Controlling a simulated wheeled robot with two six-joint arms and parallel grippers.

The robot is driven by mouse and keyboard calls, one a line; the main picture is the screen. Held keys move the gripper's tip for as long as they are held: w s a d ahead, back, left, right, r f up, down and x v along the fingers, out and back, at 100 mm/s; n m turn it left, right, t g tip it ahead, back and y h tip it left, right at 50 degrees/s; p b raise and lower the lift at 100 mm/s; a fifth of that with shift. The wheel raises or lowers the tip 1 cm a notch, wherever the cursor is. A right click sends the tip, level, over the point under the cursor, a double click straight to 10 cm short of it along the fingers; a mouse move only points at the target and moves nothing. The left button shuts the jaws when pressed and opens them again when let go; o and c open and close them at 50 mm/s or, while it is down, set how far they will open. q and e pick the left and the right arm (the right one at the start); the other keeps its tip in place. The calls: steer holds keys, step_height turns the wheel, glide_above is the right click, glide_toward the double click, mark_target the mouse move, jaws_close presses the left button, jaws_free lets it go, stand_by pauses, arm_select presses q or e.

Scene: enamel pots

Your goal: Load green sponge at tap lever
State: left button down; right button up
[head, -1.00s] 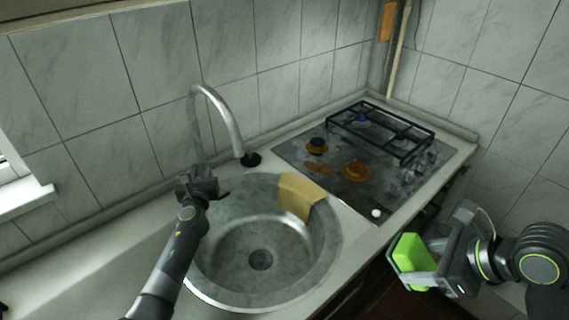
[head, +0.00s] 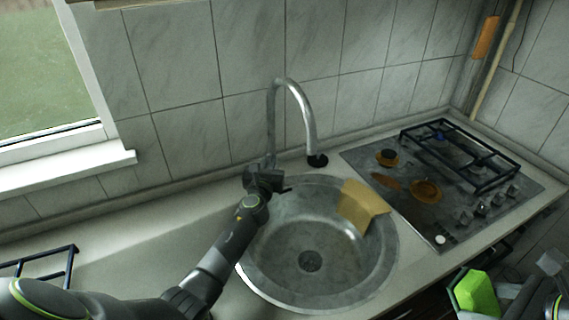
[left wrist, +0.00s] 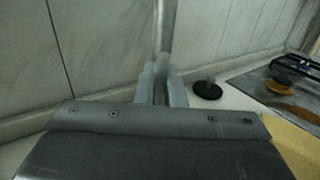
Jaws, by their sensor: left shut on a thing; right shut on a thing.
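The green sponge (head: 478,294) is at the lower right of the head view, in front of the counter's edge. My right gripper (head: 490,291) is shut on it, and part of this gripper is cut off by the frame. The curved metal tap (head: 308,112) stands behind the sink. My left gripper (head: 270,176) is at the tap's base, and in the left wrist view its fingers (left wrist: 161,84) close at the foot of the tap pipe (left wrist: 165,30). It is shut on the tap lever, which the fingers mostly hide.
The round metal sink (head: 270,262) is empty inside. A yellow cloth (head: 360,206) hangs over its right rim. A hob (head: 440,205) with a black pan grate (head: 462,155) is to the right. Another black rack (head: 70,266) lies on the left counter, beside bare worktop (head: 150,235).

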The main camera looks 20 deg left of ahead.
arm_select(q)
steer(key=shift+s+f+t+b, duration=0.25)
steer(key=shift+f+t+b, duration=0.1)
steer(key=shift+b, duration=0.7)
arm_select(e)
step_height(320, 180, down, 3)
steer(key=shift+r, duration=0.1)
arm_select(q)
steer(key=shift+s+d+r+y+b, duration=0.1)
steer(key=shift+s+r+y+b, duration=0.15)
steer(key=shift+b, duration=0.4)
arm_select(e)
steer(key=shift+f, duration=0.7)
arm_select(q)
steer(key=shift+t, duration=0.25)
steer(key=shift+w, duration=0.1)
steer(key=c, duration=1.7)
jaws_free()
steer(key=p+v, duration=0.1)
steer(key=v, duration=1.1)
steer(key=shift+r, duration=0.1)
arm_select(e)
steer(key=shift+r, duration=0.5)
